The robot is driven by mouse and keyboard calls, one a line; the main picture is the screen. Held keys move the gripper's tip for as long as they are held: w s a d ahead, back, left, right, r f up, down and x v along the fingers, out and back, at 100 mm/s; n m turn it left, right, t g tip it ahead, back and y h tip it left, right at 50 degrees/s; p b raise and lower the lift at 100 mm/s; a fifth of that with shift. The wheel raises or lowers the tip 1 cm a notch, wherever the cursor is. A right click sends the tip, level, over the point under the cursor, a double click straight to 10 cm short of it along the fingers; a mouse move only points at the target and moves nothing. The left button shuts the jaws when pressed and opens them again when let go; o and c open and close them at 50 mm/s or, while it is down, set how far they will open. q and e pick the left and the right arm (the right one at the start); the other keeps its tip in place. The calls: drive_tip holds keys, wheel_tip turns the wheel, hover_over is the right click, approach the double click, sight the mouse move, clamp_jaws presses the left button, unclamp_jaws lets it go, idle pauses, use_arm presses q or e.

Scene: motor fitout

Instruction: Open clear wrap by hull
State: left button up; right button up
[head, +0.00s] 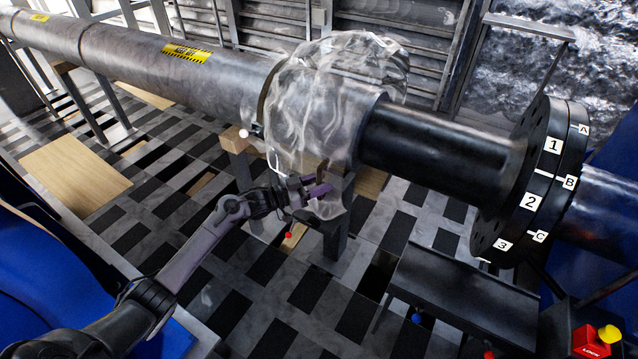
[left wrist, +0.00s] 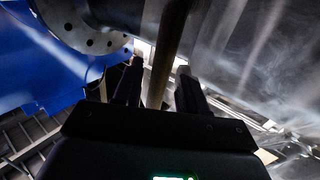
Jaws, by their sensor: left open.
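The clear wrap (head: 325,75) is a crumpled see-through sheet draped around the dark shaft in the middle of the head view. Its lower part hangs below the shaft. My left gripper (head: 312,191) is at this lower hanging part, under the shaft, with its fingers apart. I cannot tell whether it touches the wrap. In the left wrist view the left gripper (left wrist: 158,82) is open, and a narrow brownish upright strip (left wrist: 167,50) shows between or behind its fingers. I cannot tell what the strip is. The right gripper is not in view.
The long shaft (head: 440,140) runs to a black flange (head: 520,180) with labels 1, 2, 3 and A, B, C. Support legs (head: 337,225) stand under the shaft. The floor has open gaps. A dark bench (head: 460,285) and red and yellow blocks (head: 592,342) are at lower right.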

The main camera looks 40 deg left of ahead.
use_arm(q)
drive_tip(key=shift+s, duration=0.1)
drive_tip(key=p+v, duration=0.1)
drive_tip(key=v, duration=0.9)
drive_tip(key=shift+s+a, duration=0.2)
drive_tip(key=shift+s, duration=0.05)
